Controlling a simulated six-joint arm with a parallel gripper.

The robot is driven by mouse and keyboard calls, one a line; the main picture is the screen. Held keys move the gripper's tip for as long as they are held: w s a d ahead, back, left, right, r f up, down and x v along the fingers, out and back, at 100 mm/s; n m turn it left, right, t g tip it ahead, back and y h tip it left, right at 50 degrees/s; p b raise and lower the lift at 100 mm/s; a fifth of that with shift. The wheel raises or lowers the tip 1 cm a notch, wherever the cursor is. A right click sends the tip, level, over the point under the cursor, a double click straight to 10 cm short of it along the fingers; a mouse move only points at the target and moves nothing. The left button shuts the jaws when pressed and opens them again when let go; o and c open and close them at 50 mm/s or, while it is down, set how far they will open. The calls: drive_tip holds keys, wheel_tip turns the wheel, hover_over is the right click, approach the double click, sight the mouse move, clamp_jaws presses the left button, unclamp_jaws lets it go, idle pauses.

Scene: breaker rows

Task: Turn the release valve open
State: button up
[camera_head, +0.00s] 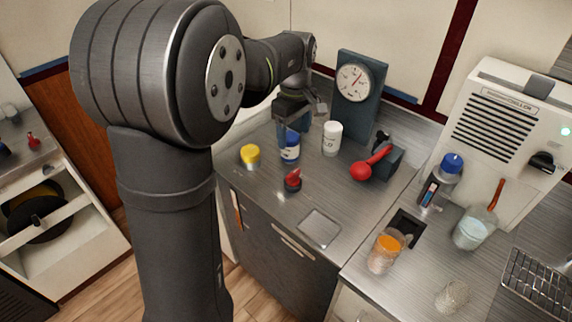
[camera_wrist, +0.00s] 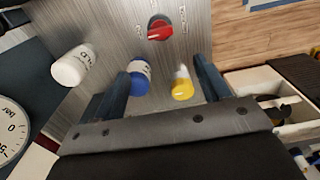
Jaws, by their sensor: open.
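A red knob (camera_head: 292,180) on a dark round base sits on the steel counter; I take it as the release valve. In the wrist view the red knob (camera_wrist: 160,30) is at the top centre, with small unreadable markings around it. My gripper (camera_head: 292,128) is above the back of the counter, behind the knob and over a blue bottle. In the wrist view my gripper (camera_wrist: 161,68) has its fingers wide apart with nothing held; the knob lies beyond the fingertips, apart from them.
The blue bottle (camera_head: 290,152), yellow-lidded jar (camera_head: 250,155) and white bottle (camera_head: 332,138) stand near my gripper. A gauge (camera_head: 354,82) stands behind, and a red-ended lever (camera_head: 362,170) is to the right. Counter around a square plate (camera_head: 319,228) is clear.

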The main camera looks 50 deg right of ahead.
sight(293, 173)
wheel_tip(293, 173, down, 14)
drive_tip(key=shift+f, duration=0.15)
idle(0.3)
drive_tip(key=c, duration=1)
